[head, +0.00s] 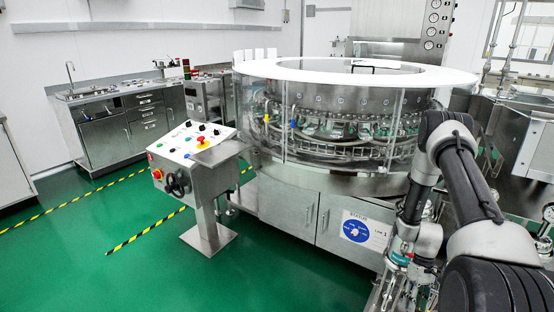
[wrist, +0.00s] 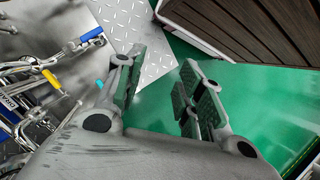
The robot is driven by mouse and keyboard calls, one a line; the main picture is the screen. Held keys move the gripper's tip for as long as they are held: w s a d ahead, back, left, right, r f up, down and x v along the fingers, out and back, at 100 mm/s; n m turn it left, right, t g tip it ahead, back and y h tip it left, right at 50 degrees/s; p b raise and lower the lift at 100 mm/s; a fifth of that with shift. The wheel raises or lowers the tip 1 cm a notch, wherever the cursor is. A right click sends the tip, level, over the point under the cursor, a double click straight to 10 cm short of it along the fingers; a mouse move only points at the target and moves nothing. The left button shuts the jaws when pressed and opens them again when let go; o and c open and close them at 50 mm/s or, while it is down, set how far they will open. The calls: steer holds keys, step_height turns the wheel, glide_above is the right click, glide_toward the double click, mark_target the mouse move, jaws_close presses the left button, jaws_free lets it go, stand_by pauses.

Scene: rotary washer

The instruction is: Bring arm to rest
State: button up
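My arm (head: 465,190) shows at the right of the head view, bent at the elbow, with its far part hanging down in front of the rotary washer (head: 300,205). My gripper (wrist: 157,80) shows in the wrist view with its two fingers spread apart. Nothing is between the fingers; a metal tread plate and green floor show beyond them. In the head view the gripper is hard to make out among the metal parts at the lower right.
A control pedestal (head: 195,150) with a red button stands left of the washer. A sink counter (head: 120,115) is at the back left. Pipes with a blue-handled valve (wrist: 91,35) and a tread plate (wrist: 152,62) lie near my gripper. Green floor (head: 120,270) is open at front left.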

steer(key=a+r+m, duration=0.2)
steer(key=a+r, duration=0.1)
steer(key=r, duration=1.3)
steer(key=a+r+m, duration=0.1)
steer(key=a+r, duration=0.1)
steer(key=r, duration=1.3)
steer(key=s+a+r+t, duration=0.3)
steer(key=s+r, duration=0.1)
steer(key=r, duration=0.4)
steer(key=s+a+r+t+h, duration=0.1)
steer(key=s+a+r+t, duration=0.2)
steer(key=r, duration=0.6)
steer(key=s+a+r+n+t, duration=0.1)
steer(key=s+a+r+t, duration=0.1)
steer(key=s+r, duration=0.4)
step_height(320, 180, up, 2)
steer(key=shift+s+a+r+t+h, duration=0.2)
steer(key=shift+s+a+t+h, duration=0.1)
steer(key=shift+a+t+h, duration=0.15)
